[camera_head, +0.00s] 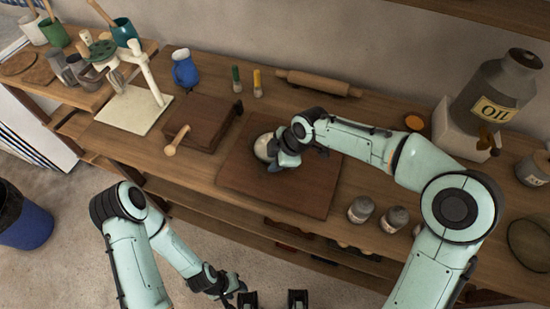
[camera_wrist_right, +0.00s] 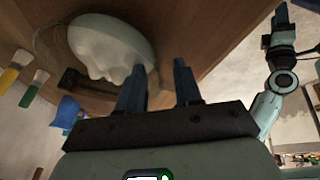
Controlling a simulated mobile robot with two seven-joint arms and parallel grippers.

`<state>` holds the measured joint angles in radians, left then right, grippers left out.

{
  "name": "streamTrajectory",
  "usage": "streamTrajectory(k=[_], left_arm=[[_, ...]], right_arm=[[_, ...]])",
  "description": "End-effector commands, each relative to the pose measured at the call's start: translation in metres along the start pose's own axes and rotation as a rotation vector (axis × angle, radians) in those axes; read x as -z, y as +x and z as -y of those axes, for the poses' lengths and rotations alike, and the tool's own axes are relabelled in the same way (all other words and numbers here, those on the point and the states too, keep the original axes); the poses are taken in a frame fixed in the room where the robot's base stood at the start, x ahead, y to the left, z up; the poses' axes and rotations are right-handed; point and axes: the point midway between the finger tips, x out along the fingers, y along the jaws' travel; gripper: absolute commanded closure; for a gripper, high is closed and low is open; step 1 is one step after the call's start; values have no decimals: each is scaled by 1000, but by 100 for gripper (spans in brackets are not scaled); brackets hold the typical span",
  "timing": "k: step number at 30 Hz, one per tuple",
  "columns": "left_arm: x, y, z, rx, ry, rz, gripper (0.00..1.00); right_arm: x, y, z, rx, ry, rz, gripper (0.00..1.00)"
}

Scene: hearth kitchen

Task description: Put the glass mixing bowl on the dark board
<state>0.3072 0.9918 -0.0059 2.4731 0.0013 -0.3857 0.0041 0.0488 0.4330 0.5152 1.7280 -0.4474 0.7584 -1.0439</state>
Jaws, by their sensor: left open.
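The glass mixing bowl (camera_head: 262,148), pale and rounded, rests on the dark board (camera_head: 300,197) near its upper left part. My right gripper (camera_head: 281,164) is low over the board, just right of the bowl and partly covering it. In the right wrist view, the bowl (camera_wrist_right: 108,42) is beyond the left finger of my right gripper (camera_wrist_right: 158,88). Its two fingers are apart, with only brown surface showing between them. My left gripper (camera_head: 232,288) is open and empty, low in front of the table.
Left of the board is a brown wooden block (camera_head: 203,120) with a pale knob-ended handle. A blue jug (camera_head: 185,70), two brushes (camera_head: 257,82) and a rolling pin (camera_head: 318,84) are behind. Two jars (camera_head: 361,209) stand right of the board. An oil can (camera_head: 493,93) is at the right.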

Motion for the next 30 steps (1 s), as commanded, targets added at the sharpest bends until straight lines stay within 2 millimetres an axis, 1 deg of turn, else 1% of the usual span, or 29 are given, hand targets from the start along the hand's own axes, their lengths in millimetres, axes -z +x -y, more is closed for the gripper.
streamTrajectory(k=[5, 12, 16, 18, 21, 30], left_arm=[[1, -3, -1, -1, 1, -2, 53], [2, -7, -3, -1, 1, -4, 53], [3, -8, -4, -2, 2, -5, 53], [3, -9, -4, -2, 2, -5, 53], [3, -9, -4, -2, 2, -5, 53], [3, -9, -4, -2, 2, -5, 53]], right_arm=[[0, -31, -2, -7, 1, 1, 66], [0, -84, -2, -8, 1, 1, 66], [0, -104, -1, -5, 0, 1, 66], [0, -112, -1, -4, 1, 1, 66], [0, -118, -1, -2, 1, 0, 66], [0, -120, 0, -1, 0, 0, 66]])
